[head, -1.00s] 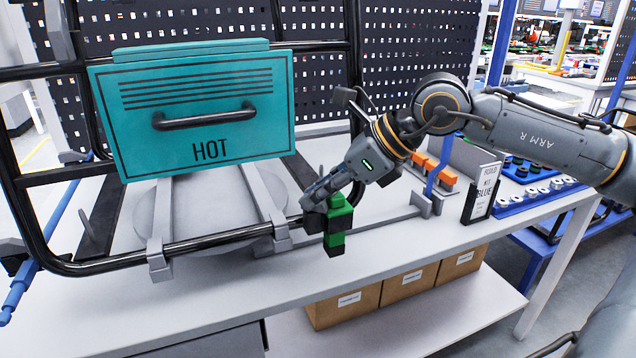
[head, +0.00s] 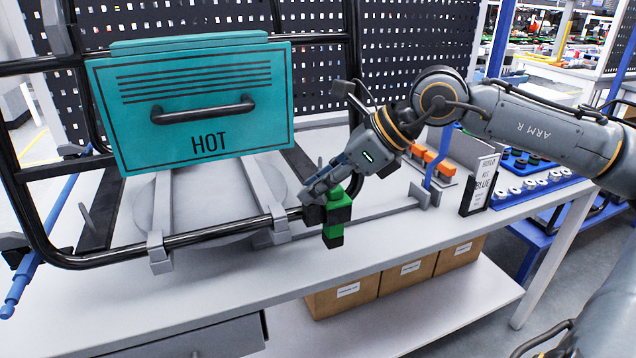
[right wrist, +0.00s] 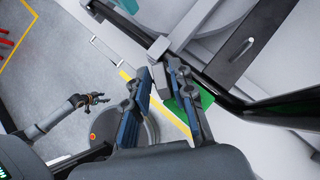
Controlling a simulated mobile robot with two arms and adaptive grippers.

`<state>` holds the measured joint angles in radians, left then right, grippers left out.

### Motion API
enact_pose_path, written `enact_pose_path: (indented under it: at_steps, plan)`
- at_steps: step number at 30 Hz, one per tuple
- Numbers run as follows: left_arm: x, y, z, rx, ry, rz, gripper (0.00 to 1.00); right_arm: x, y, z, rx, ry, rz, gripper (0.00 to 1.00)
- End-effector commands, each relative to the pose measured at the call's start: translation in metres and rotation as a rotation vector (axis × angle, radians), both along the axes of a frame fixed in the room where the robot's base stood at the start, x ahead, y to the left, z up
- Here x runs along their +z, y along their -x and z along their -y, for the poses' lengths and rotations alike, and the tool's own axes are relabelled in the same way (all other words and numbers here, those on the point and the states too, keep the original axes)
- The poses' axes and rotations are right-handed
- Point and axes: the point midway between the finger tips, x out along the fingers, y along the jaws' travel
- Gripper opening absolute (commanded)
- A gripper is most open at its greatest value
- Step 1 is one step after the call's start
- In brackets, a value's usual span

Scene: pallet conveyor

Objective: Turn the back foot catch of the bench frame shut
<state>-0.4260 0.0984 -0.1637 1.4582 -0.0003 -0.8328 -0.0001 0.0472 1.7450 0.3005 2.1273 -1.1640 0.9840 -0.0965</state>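The black tubular bench frame (head: 215,238) stands on the grey table with a teal HOT panel (head: 205,100). Two grey foot catches clip its lower rail, one at left (head: 158,252) and one nearer my right gripper (head: 279,224). My right gripper (head: 318,200) is at the rail's right end, beside a green and black block (head: 335,233). In the right wrist view my right fingers (right wrist: 162,72) are apart, a grey catch part (right wrist: 158,48) just beyond the tips. Whether they touch it is unclear. My left gripper (right wrist: 97,99) appears small and open, away from the frame.
Cardboard boxes (head: 400,278) sit on the shelf below. The front strip of the tabletop is clear.

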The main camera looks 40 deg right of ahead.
Motion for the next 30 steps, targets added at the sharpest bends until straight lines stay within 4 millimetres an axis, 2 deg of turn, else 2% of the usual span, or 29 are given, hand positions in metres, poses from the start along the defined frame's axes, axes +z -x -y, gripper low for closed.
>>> enact_pose_path:
  at_steps: [8, 24, 30]
  plan:
    - [0.001, 0.000, 0.001, 0.001, 0.001, 0.000, 0.50, 0.011, 0.006, 0.006, -0.002, -0.004, 0.006, 0.24]
    - [0.000, 0.000, 0.000, 0.000, 0.001, 0.000, 0.50, 0.072, 0.054, 0.046, -0.002, -0.002, 0.004, 0.24]
    - [0.000, 0.000, 0.000, 0.000, 0.000, 0.000, 0.50, 0.083, 0.064, 0.054, -0.001, -0.001, 0.000, 0.24]
